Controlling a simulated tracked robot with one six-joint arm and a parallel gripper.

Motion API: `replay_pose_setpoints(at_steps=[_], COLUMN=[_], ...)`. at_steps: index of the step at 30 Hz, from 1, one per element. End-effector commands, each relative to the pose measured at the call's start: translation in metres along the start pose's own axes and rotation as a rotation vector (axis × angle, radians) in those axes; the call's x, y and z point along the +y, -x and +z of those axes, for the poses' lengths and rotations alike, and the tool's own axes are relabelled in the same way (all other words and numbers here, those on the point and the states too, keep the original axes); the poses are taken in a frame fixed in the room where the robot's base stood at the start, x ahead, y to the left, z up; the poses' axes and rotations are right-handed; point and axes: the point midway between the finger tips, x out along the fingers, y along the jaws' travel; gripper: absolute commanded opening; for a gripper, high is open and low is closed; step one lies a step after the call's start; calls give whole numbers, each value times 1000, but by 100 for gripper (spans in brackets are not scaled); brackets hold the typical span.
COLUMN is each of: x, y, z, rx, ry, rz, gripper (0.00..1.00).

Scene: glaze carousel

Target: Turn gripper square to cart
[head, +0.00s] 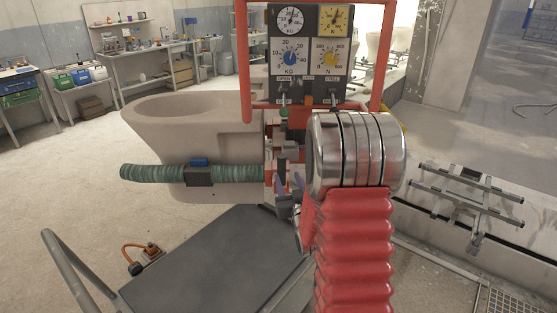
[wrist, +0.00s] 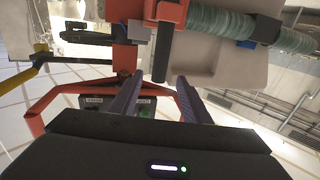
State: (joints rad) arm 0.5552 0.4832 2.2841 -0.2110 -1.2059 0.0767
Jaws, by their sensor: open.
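The cart (head: 215,262) is a dark flat platform with a grey tubular handle, low in the head view. A pale ceramic bowl-shaped piece (head: 185,135) is behind and above it, beside a red lifting device (head: 270,160). A green ribbed padded bar (head: 235,174) runs across the piece's front, and also shows in the wrist view (wrist: 222,22). My gripper (wrist: 160,76) is open and empty, its two purple-grey fingers pointing at a black upright bar (wrist: 161,52) on the device. In the head view my gripper (head: 288,182) is partly hidden by my arm.
A gauge panel (head: 309,75) in a red frame stands above the device. An orange hose fitting (head: 146,256) lies on the floor left of the cart. A metal rack (head: 465,200) is at the right. Workbenches (head: 165,55) stand far back; the left floor is mostly clear.

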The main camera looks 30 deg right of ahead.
Motion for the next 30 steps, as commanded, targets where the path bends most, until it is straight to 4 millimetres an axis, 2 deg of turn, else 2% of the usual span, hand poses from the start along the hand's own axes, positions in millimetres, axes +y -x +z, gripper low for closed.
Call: replay_pose_setpoints(at_steps=[8,14,30], x=[0,0,-1], y=[-1,-14,-88], z=[0,0,0], rx=[-1,-2,-2], ry=[0,0,0], rz=[0,0,-2], gripper=[43,43,43])
